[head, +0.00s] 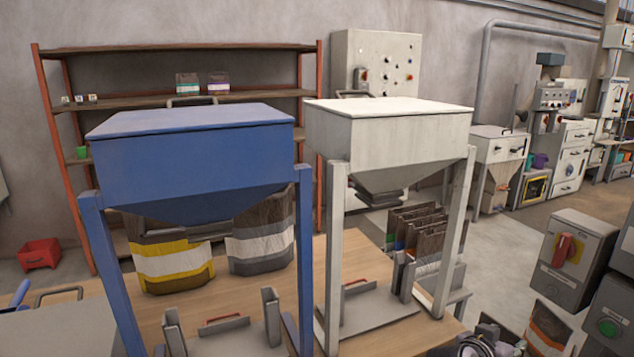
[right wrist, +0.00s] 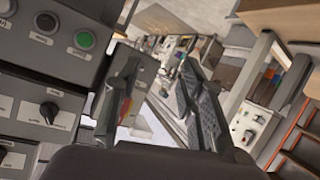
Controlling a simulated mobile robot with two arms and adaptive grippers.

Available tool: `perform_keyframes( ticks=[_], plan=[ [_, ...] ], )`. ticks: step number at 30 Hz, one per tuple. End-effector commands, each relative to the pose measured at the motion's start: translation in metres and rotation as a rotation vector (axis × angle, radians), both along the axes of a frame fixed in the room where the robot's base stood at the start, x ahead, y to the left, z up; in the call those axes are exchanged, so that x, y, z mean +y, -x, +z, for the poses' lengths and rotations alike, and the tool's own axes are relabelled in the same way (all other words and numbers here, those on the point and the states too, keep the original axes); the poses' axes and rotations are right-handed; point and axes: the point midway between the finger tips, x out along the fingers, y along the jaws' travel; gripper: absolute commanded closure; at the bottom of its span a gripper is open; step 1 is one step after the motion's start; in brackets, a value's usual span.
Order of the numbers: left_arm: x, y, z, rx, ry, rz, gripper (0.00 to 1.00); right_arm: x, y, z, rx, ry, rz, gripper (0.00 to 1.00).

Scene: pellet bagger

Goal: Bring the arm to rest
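My right gripper (head: 490,345) shows at the bottom edge of the head view, to the right of the white hopper stand, partly cut off by the frame. In the right wrist view its two dark fingers (right wrist: 158,75) stand apart with nothing between them, so it is open and empty. Grey control boxes fill the left of that view, close beside the fingers. My left gripper is in neither view.
A blue hopper (head: 190,165) and a white hopper (head: 385,135) stand on a wooden table (head: 265,275). Filled bags (head: 175,262) stand behind them. A grey box with a red switch (head: 575,260) is at the right. A red-framed shelf (head: 180,47) stands behind.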

Motion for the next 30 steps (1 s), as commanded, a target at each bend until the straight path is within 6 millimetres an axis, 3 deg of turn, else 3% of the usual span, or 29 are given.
perform_keyframes(
  ticks=[1, 3, 6, 9, 16, 25, 30],
  plan=[
    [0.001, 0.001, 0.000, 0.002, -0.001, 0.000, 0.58, 0.005, 0.020, -0.031, 0.073, -0.031, 0.049, 0.63],
    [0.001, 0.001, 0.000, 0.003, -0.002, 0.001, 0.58, 0.019, 0.049, -0.071, 0.183, -0.086, 0.142, 0.63],
    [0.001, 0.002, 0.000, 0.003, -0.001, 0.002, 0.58, 0.044, 0.097, -0.118, 0.331, -0.168, 0.288, 0.63],
    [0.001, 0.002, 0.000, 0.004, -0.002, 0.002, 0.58, 0.067, 0.138, -0.146, 0.442, -0.236, 0.412, 0.63],
    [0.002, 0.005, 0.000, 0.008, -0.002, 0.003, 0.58, 0.109, 0.211, -0.177, 0.610, -0.351, 0.622, 0.63],
    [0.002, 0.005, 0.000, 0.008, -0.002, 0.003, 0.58, 0.151, 0.287, -0.186, 0.750, -0.471, 0.836, 0.63],
    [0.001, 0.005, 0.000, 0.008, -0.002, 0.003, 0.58, 0.153, 0.276, -0.222, 0.764, -0.477, 0.834, 0.63]
  ],
)
